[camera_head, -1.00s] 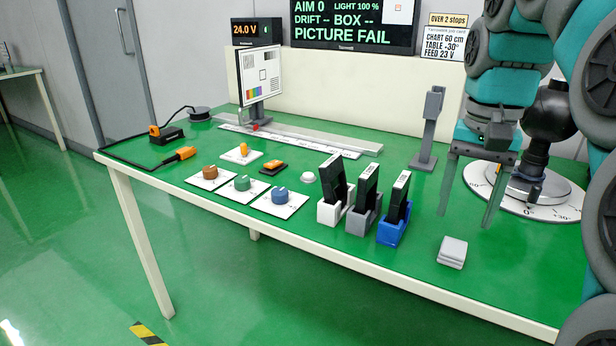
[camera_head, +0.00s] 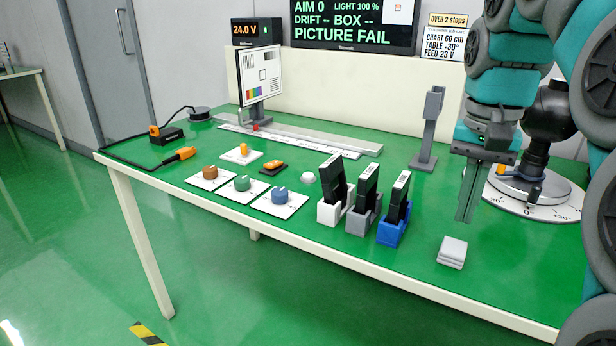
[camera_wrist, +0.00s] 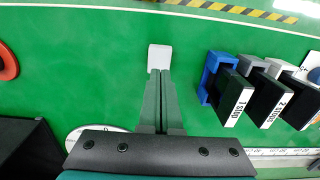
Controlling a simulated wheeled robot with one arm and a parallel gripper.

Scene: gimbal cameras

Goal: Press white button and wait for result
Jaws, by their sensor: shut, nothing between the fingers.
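A white square button (camera_head: 452,252) sits low on the green table near its front edge; it also shows in the wrist view (camera_wrist: 160,57). My gripper (camera_head: 465,219) is shut and empty, its fingers together and pointing down. In the head view the tips are above and slightly behind the white button. In the wrist view my fingertips (camera_wrist: 162,71) line up with the button's near edge; I cannot tell the exact height gap. A small white round dome (camera_head: 309,178) lies farther left. The screen (camera_head: 350,25) reads "AIM 0", "LIGHT 100 %", "DRIFT -- BOX --" and "PICTURE FAIL".
Black modules stand in white, grey and blue holders (camera_head: 391,232) left of the button. A round dial turntable (camera_head: 545,205) is behind right. A grey post (camera_head: 428,135) stands behind. Coloured knobs (camera_head: 280,195) and a chart panel (camera_head: 261,75) are farther left. Table around the button is clear.

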